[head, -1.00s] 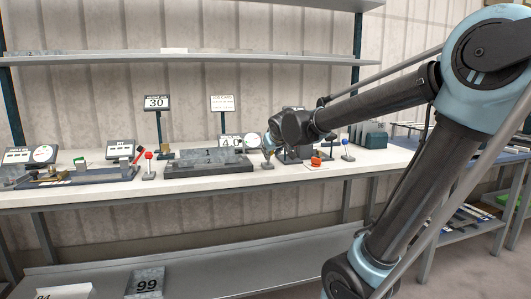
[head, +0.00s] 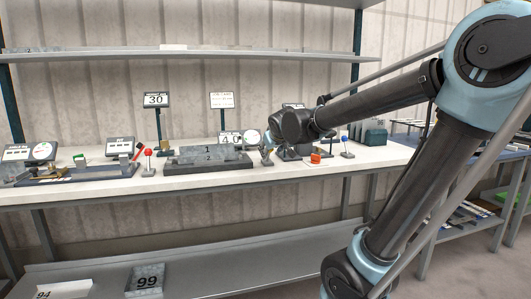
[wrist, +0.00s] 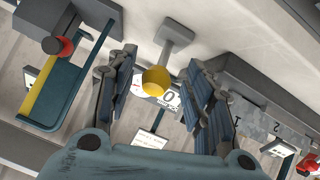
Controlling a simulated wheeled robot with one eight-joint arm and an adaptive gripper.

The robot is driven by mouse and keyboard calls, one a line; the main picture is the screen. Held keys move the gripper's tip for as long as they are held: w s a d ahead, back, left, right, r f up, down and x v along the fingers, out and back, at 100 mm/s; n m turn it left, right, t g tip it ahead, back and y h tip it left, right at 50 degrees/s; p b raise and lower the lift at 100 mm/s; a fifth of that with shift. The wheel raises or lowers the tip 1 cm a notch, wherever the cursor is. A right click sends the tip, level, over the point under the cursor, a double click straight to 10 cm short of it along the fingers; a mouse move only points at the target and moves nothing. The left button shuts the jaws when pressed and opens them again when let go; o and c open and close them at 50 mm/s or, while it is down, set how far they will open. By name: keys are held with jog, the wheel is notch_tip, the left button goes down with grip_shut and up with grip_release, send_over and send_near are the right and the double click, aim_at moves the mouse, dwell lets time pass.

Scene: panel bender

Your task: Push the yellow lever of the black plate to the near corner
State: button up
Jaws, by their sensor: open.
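In the wrist view the lever's round yellow knob (wrist: 155,80) sits between the fingers of my gripper (wrist: 158,64), with a gap visible on either side. Its grey stalk rises from a small grey base plate (wrist: 178,32) on the white bench. My gripper is open and points down around the knob. In the head view my gripper (head: 267,156) is over the bench, just right of the dark stacked blocks, and hides most of the lever. A dark block (head: 210,165) lies to its left; I cannot tell whether it is the black plate named.
A red-knobbed lever (head: 149,153) stands left of the dark blocks, and a blue-knobbed lever (head: 345,140) stands to the right. An orange button (head: 315,158) lies near the bench's front edge. A dial (head: 250,137) and number signs stand behind. The white bench front (head: 200,185) is clear.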

jog(key=v, duration=1.1)
jog(key=shift+s+r, duration=0.2)
jog(key=shift+s, duration=0.15)
jog(key=shift+d, duration=0.15)
jog(key=s+d+f+m+g+h, duration=0.2)
jog(key=s+d+f, duration=0.2)
jog(key=d+f, duration=0.35)
jog(key=s+d+f+m+g+h, duration=0.1)
jog(key=s+d+f+m+g, duration=0.1)
jog(key=s+d+f, duration=0.4)
jog(key=s+d+f+m+g, duration=0.1)
jog(key=s+d+f+g, duration=0.1)
jog(key=s+f, duration=0.3)
jog(key=s+d+f+m+g, duration=0.1)
jog(key=s+d+f, duration=0.3)
jog(key=f, duration=0.6)
jog(key=shift+s+f+g, duration=0.2)
jog(key=shift+s+g, duration=0.4)
jog(key=shift+s, duration=0.45)
jog(key=shift+d, duration=0.15)
